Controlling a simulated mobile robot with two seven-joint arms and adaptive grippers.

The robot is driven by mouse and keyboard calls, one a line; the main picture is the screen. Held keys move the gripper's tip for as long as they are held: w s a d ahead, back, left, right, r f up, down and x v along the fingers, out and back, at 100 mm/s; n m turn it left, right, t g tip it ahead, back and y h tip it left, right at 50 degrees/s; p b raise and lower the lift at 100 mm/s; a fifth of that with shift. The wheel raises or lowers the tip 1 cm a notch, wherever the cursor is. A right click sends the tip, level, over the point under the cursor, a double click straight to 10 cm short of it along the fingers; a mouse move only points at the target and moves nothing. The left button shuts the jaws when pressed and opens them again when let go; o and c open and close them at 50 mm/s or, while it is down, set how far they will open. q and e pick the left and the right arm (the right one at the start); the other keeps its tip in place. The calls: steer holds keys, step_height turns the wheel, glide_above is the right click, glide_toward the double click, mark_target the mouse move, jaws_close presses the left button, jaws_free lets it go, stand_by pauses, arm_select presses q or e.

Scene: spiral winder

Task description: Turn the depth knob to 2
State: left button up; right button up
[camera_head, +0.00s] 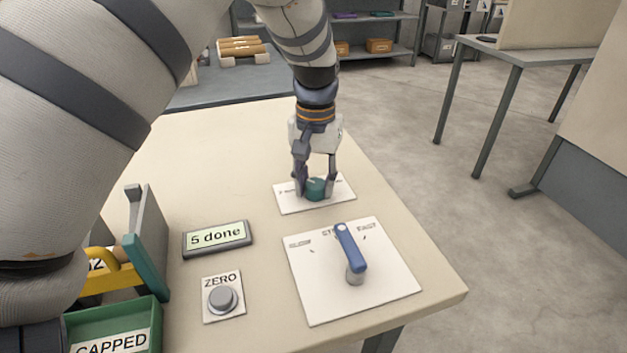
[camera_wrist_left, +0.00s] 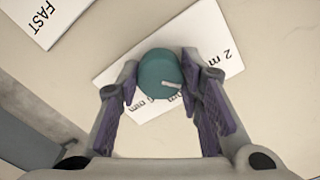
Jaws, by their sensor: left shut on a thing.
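The depth knob (camera_head: 316,188) is a round teal knob on a white label plate (camera_head: 288,203) at the far part of the table. My left gripper (camera_head: 316,183) points down and is shut on the knob, a finger on either side. In the left wrist view the knob (camera_wrist_left: 158,70) sits between the purple-padded fingers (camera_wrist_left: 161,88). Its pale pointer (camera_wrist_left: 172,84) points right and slightly down in that view. The "2 mm" mark (camera_wrist_left: 221,62) is at the plate's right; other marks are partly hidden by the fingers. My right gripper is out of view.
A speed plate (camera_head: 380,285) with a blue lever (camera_head: 349,248) is in front of the knob. A display reading "5 done" (camera_head: 217,238) and a grey ZERO button (camera_head: 223,299) are to the left. A green CAPPED bin (camera_head: 152,314) is at lower left.

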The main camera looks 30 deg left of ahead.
mark_target(316, 183)
arm_select(q)
steer(key=shift+n, duration=1.9)
steer(key=o, duration=1.2)
steer(key=shift+c, duration=0.2)
step_height(316, 183, up, 12)
